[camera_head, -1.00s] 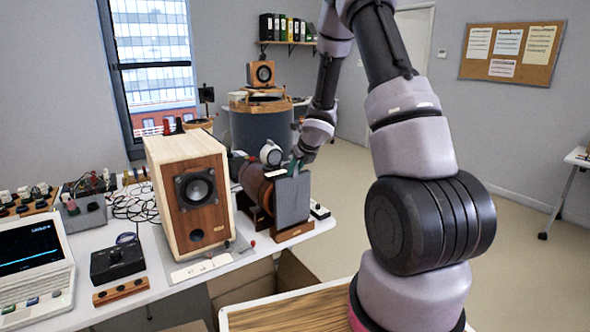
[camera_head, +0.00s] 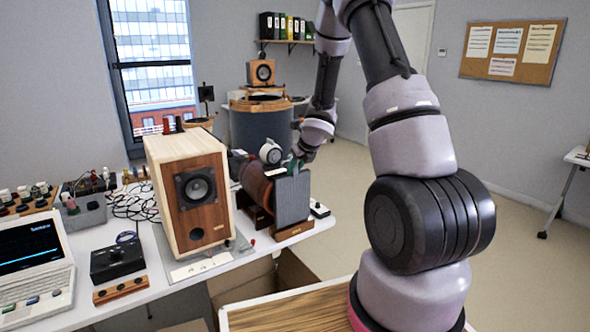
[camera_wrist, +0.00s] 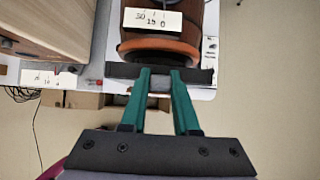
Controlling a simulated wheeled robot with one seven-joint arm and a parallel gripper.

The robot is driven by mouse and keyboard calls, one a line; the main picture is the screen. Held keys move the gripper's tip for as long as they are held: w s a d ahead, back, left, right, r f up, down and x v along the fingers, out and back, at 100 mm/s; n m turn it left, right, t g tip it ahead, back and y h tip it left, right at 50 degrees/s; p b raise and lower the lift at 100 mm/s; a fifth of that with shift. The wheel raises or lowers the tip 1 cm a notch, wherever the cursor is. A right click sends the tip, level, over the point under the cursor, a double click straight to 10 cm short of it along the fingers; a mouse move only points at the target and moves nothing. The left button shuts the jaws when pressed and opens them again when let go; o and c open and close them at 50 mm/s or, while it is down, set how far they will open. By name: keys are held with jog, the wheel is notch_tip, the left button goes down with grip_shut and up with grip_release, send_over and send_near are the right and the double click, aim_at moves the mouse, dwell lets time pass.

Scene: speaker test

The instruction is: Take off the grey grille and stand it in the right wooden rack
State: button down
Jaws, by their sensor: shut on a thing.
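The grey grille (camera_head: 293,199) stands upright at the right end of the bench. Its lower edge meets the right wooden rack (camera_head: 294,232); I cannot tell how deep it sits in the slot. My gripper (camera_head: 298,166) is at its top edge. In the wrist view, the green fingers of my gripper (camera_wrist: 160,75) are shut on the dark top edge of the grille (camera_wrist: 121,71).
A copper-brown cylinder (camera_head: 254,183) lies close behind the grille, with a label in the wrist view (camera_wrist: 153,20). A black control box (camera_head: 117,260) and a laptop-like instrument (camera_head: 33,255) are at the left. An open cardboard box (camera_head: 300,276) is below the bench edge.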

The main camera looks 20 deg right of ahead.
aim_at(296, 176)
jog(key=shift+f, duration=2.05)
dwell(2.4)
jog(key=c, duration=0.6)
grip_release()
jog(key=s+d+r+m+t+h, duration=0.1)
jog(key=s+d+r+m, duration=0.1)
jog(key=s+r+m, duration=0.45)
jog(key=s+d+r+m+h, duration=0.25)
jog(key=r+m, duration=0.55)
jog(key=r, duration=0.4)
jog(key=s+d+r+m+t, duration=0.1)
jog(key=s+r+m, duration=0.4)
jog(key=r+m, duration=0.3)
jog(key=s+a+r+m+y, duration=0.1)
jog(key=s+a+r+m, duration=0.1)
jog(key=s+m, duration=0.5)
jog(key=s+a+r+m+g+y, duration=0.1)
jog(key=s+a+r+m, duration=0.2)
jog(key=s+m, duration=0.4)
jog(key=s+a+r+m+y, duration=0.2)
jog(key=s+a+r+m, duration=0.1)
jog(key=s+a+m, duration=0.2)
jog(key=shift+s+r+m+g, duration=0.1)
jog(key=shift+s+m+g, duration=0.2)
jog(key=shift+s+m, duration=0.65)
